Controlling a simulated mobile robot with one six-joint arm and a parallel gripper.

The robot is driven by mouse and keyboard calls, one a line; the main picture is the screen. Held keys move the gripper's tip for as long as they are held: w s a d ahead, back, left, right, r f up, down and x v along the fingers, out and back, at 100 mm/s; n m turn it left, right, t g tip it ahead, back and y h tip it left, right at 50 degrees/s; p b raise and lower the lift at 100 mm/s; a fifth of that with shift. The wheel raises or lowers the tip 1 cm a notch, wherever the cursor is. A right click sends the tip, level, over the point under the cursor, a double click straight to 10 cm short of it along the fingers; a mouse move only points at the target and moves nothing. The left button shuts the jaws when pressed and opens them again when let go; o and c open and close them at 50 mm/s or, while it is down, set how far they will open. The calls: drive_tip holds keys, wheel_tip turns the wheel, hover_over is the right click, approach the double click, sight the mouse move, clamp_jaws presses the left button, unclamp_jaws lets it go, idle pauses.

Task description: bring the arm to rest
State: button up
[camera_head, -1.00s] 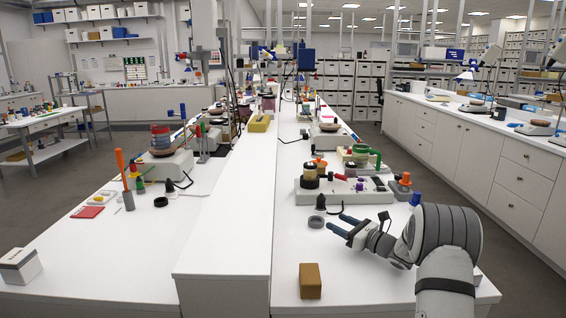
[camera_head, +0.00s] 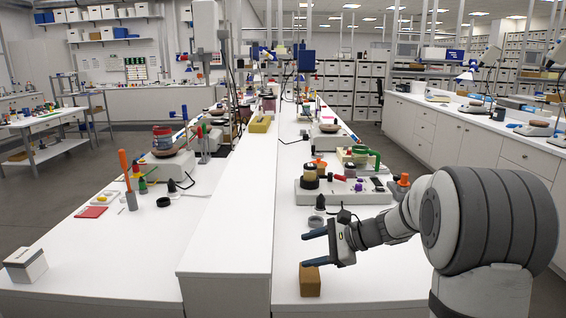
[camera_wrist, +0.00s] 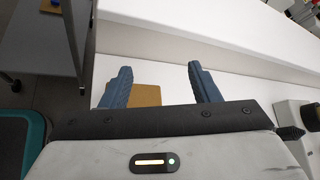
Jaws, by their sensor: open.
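My gripper (camera_head: 309,250) is at the right bench in the head view, reaching in from the right with its two blue-grey fingers spread and nothing between them. In the head view the fingers appear just above and behind a brown block (camera_head: 310,283) on the white bench top. In the wrist view the open fingers (camera_wrist: 160,84) point away from the camera, and part of the brown block (camera_wrist: 147,95) shows between them, beyond the fingers. I cannot tell the exact gap between fingers and block.
A dark round jar lid or ring (camera_head: 316,222) lies behind the gripper. A white tray (camera_head: 340,195) with several jars stands farther back. A raised white ledge (camera_head: 225,245) runs along the left. A white box (camera_head: 25,266) sits at the far left. The bench front is mostly clear.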

drive_tip(key=s+d+n+h, duration=0.2)
drive_tip(key=s+n+h, duration=0.2)
drive_tip(key=s, duration=0.5)
drive_tip(key=s+d+n+g+h+p, duration=0.1)
drive_tip(key=s+d+n+h, duration=0.2)
drive_tip(key=s+n, duration=0.3)
drive_tip(key=s+d+n+h, duration=0.2)
drive_tip(key=s+n+h, duration=0.2)
drive_tip(key=s, duration=0.9)
drive_tip(key=shift+d+r+n+h+p, duration=0.3)
drive_tip(key=shift+d+n+p, duration=0.05)
drive_tip(key=shift+n, duration=0.35)
